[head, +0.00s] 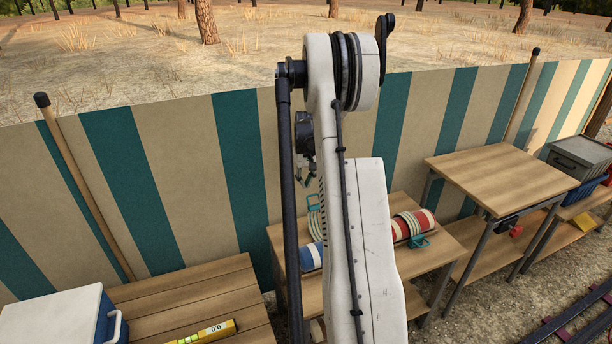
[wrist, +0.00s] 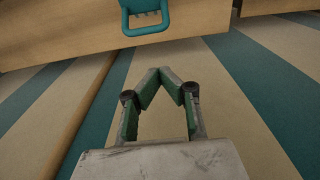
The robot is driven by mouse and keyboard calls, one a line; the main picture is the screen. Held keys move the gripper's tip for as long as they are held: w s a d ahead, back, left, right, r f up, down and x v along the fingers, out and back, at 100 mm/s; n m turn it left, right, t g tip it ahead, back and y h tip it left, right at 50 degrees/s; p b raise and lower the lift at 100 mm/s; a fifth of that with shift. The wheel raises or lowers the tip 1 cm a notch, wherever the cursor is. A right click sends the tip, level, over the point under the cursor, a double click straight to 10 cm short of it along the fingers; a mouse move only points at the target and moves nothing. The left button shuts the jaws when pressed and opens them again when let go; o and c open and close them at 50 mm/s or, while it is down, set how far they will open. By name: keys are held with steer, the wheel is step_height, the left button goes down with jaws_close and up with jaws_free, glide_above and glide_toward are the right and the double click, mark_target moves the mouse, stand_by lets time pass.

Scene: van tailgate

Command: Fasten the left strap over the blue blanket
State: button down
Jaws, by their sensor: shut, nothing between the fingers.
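The blue blanket (head: 312,256) is a blue and white roll on the wooden bench, mostly hidden behind my arm in the head view. A striped band with teal parts (head: 314,218), likely the left strap, stands up behind it; its lower end is hidden. A teal buckle (wrist: 146,18) hangs at the edge of a wooden board at the top of the wrist view; I cannot tell which strap it belongs to. My gripper (wrist: 162,71) is shut and empty, its tips together below that buckle and apart from it. Its tips are hard to make out in the head view.
A red striped roll (head: 415,222) with a teal buckle (head: 419,240) lies right of my arm. A cooler (head: 52,318) and a yellow level (head: 203,333) are at front left. A bare table (head: 500,176) stands right. A striped windbreak (head: 180,175) runs behind.

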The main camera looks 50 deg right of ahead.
steer(key=s+a, duration=0.1)
steer(key=s+a+f, duration=0.1)
steer(key=s, duration=0.1)
steer(key=shift+s+b, duration=0.1)
steer(key=shift+b, duration=0.3)
steer(key=shift+s, duration=0.1)
